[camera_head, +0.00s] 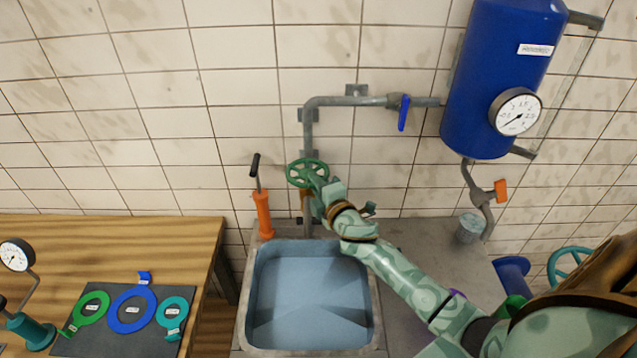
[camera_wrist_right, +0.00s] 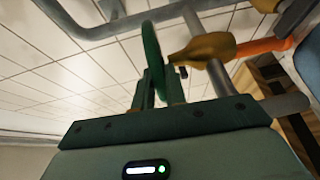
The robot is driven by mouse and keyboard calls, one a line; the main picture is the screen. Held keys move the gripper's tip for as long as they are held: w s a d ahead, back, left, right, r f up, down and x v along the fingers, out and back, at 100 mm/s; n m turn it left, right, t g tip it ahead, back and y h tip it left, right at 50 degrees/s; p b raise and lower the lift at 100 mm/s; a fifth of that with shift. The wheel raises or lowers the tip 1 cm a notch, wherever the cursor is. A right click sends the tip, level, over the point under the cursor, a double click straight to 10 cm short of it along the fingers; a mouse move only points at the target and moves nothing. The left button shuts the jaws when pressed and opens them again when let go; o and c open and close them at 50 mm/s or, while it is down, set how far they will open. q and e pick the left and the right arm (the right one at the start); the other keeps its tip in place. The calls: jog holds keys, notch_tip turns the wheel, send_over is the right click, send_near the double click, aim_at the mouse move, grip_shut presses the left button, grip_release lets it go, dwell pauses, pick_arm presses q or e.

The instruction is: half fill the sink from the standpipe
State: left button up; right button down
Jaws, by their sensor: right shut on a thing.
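The grey standpipe (camera_head: 308,135) runs down the tiled wall behind the sink (camera_head: 249,310). A green handwheel (camera_head: 297,174) sits on it. My right gripper (camera_head: 318,186) is shut on the wheel's rim; in the right wrist view the rim (camera_wrist_right: 151,45) stands between the fingers (camera_wrist_right: 158,85). A brass-coloured tap body (camera_wrist_right: 205,48) shows beside the wheel there. The sink's inside looks blue-grey; I cannot tell how much water is in it, and no stream shows. My left gripper is out of view.
An orange hand pump (camera_head: 263,215) stands left of the sink's back edge. A blue-handled valve (camera_head: 404,112) links the pipe to a blue tank (camera_head: 500,75) with a gauge (camera_head: 516,112). A grey cup (camera_head: 469,228) stands right. A wooden bench (camera_head: 150,240) holds ring tools on a dark mat.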

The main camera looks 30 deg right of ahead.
jog(key=shift+a+m+h, duration=0.2)
jog(key=shift+m+h, duration=0.4)
jog(key=shift+h, duration=0.3)
jog(key=c, duration=1.5)
grip_release()
jog(key=s+a, duration=0.1)
jog(key=s, duration=0.4)
jog(key=s+a+b, duration=0.1)
jog(key=s, duration=0.4)
jog(key=s+a+r+b, duration=0.1)
jog(key=s, duration=0.5)
